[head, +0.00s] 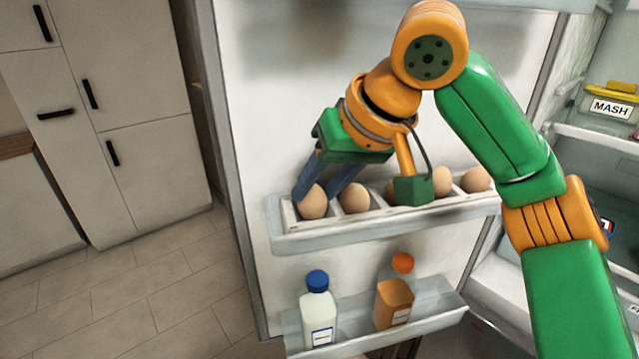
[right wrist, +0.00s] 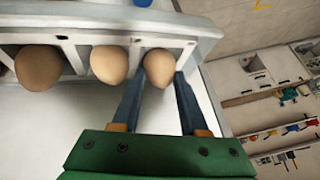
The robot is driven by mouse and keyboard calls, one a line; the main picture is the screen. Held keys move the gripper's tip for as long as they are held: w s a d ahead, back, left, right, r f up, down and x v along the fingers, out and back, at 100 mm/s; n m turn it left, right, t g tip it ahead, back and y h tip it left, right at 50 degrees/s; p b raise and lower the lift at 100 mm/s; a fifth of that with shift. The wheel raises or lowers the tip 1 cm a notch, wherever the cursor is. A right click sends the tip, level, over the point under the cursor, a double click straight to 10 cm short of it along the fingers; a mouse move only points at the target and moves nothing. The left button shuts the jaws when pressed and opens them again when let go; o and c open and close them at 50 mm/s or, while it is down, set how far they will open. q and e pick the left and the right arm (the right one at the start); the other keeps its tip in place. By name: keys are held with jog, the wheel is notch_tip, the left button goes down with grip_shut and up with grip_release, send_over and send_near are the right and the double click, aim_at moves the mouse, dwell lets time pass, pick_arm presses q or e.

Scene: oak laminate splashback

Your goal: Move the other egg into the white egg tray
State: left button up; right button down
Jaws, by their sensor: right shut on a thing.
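The white egg tray (head: 333,212) sits in the upper shelf of the open fridge door. My right gripper (head: 317,192) reaches down at the tray's left end and is shut on a brown egg (head: 313,204). In the right wrist view this egg (right wrist: 158,66) is between the two blue fingers, at the tray's end compartment; whether it touches the bottom cannot be told. Another egg (head: 354,198) is in the adjoining compartment. More eggs (head: 441,181) stand further right, one partly hidden by my wrist. My left gripper is not in view.
The door shelf (head: 390,226) has a raised front lip. Below it, a lower shelf holds a blue-capped white bottle (head: 318,308) and an orange-capped bottle (head: 394,298). Fridge shelves with a yellow-lidded MASH box (head: 611,104) are at right. Open floor (head: 150,290) lies at left.

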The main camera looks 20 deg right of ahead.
jog(key=shift+f, duration=0.2)
jog(key=shift+c, duration=1.8)
grip_release()
jog(key=shift+a, duration=0.1)
